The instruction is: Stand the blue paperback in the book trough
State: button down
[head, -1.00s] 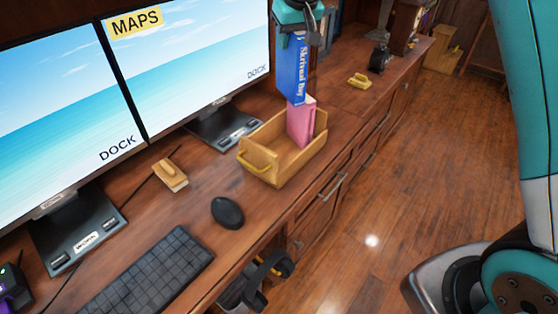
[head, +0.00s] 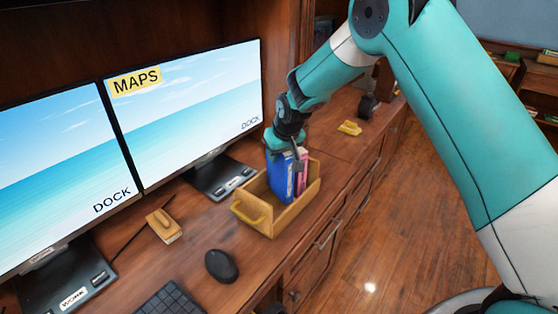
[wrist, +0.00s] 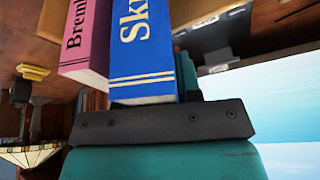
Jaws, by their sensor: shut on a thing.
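The blue paperback (head: 281,181) is upright inside the wooden book trough (head: 272,224), its lower part hidden behind the trough's near wall. A pink book (head: 301,172) stands in the trough just to its right. My gripper (head: 287,150) is above the trough, shut on the top of the blue paperback. In the wrist view the blue spine (wrist: 143,50) is at the jaw, with the pink book (wrist: 86,40) beside it. Whether the blue paperback touches the trough floor is hidden.
Two monitors (head: 195,110) stand behind and left of the trough. A wooden block with a handle (head: 164,226), a black mouse (head: 221,266) and a keyboard (head: 168,302) lie on the left of the desk. A yellow object (head: 349,128) lies to the right, with clear desk between.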

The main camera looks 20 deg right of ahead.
jog(key=shift+f, duration=1.6)
jog(key=c, duration=0.8)
grip_release()
jog(key=shift+r, duration=0.25)
jog(key=b+v, duration=0.1)
jog(key=v, duration=1)
jog(key=shift+s+r, duration=0.1)
jog(key=shift+r, duration=0.05)
jog(key=s+a+r+n+g+y, duration=0.1)
jog(key=s+r, duration=0.2)
jog(key=s, duration=0.9)
jog(key=s+a+r+n+g+y, duration=0.1)
jog(key=s+a+r+g, duration=0.1)
jog(key=s, duration=0.9)
jog(key=s+a+r+n+g+y, duration=0.1)
jog(key=s+a+r+n, duration=0.1)
jog(key=s, duration=1)
jog(key=shift+s+a+r, duration=0.2)
jog(key=shift+s+r, duration=0.1)
jog(key=shift+r, duration=0.6)
